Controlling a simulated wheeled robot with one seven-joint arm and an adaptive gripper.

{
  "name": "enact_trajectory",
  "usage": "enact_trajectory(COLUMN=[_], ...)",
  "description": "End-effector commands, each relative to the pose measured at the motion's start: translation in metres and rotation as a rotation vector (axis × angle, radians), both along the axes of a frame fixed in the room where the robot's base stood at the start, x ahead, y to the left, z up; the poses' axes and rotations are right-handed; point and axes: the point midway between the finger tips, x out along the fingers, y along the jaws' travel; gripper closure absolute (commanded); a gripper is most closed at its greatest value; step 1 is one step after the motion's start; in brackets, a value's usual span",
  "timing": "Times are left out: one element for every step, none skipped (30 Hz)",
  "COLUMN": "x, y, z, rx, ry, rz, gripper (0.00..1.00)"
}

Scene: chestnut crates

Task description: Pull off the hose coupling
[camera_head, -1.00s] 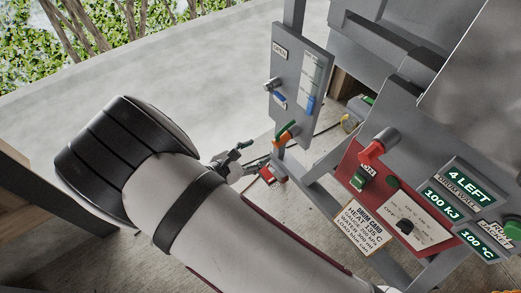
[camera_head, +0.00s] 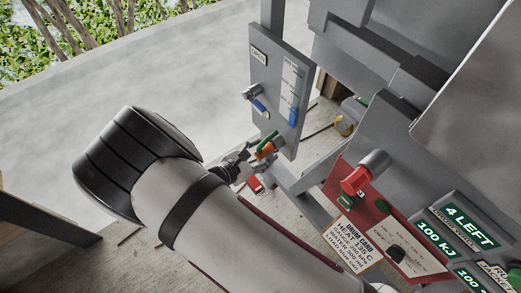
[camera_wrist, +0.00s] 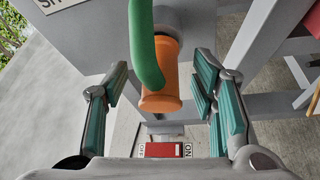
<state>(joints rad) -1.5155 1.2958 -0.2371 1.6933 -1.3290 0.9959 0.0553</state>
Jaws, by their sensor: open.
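The hose coupling (camera_head: 265,151) is an orange cylinder low on the grey gauge panel (camera_head: 276,75). In the wrist view the coupling (camera_wrist: 163,98) sits at the upper centre, on a grey fitting. A green hose (camera_wrist: 143,50) runs down across its left side and also shows in the head view (camera_head: 267,138). My gripper (camera_wrist: 162,103) is open, with one teal-padded finger on each side of the coupling and clear gaps to both. In the head view my gripper (camera_head: 243,164) is close beside the coupling, partly hidden by my arm.
A red ON/OFF switch (camera_wrist: 164,150) lies below the coupling. A blue-marked knob (camera_head: 254,94) is higher on the gauge panel. A red control panel with a red-handled valve (camera_head: 357,180) and a drum card (camera_head: 352,244) stand to the right. Open concrete floor is at left.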

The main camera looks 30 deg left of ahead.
Motion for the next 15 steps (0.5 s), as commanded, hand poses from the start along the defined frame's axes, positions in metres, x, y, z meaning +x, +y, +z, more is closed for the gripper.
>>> enact_trajectory(x=[-0.0002,-0.0001,-0.0001,0.0000,-0.0001,-0.0001,0.0000,0.0001,0.0001,0.0001,0.0001,0.0002,0.0001,0.0002,0.0002], y=[-0.0001,-0.0001,-0.0002,-0.0002,-0.0003,-0.0003,-0.0004,-0.0004,-0.0004,-0.0005,-0.0004,-0.0005,-0.0005,-0.0005,-0.0005], z=[-0.0018,-0.0021,-0.0025,-0.0027,-0.0027,-0.0027,-0.0026,-0.0025,-0.0025,-0.0024,-0.0025,-0.0025,-0.0024,-0.0025,-0.0025], rx=[0.000,0.000,0.000,0.000,0.000,0.000,0.000,0.000,0.000,0.000,0.000,0.000,0.000,0.000,0.000], ry=[0.000,0.000,0.000,0.000,0.000,0.000,0.000,0.000,0.000,0.000,0.000,0.000,0.000,0.000,0.000], rz=[0.002,0.002,0.003,0.003,0.003,0.003,0.003,0.003,0.003,0.003,0.003,0.003,0.003,0.003,0.003], gripper=[0.48,0.48,0.48,0.48,0.48,0.48,0.48,0.48,0.48,0.48,0.52,0.61,0.68,0.75,0.84])
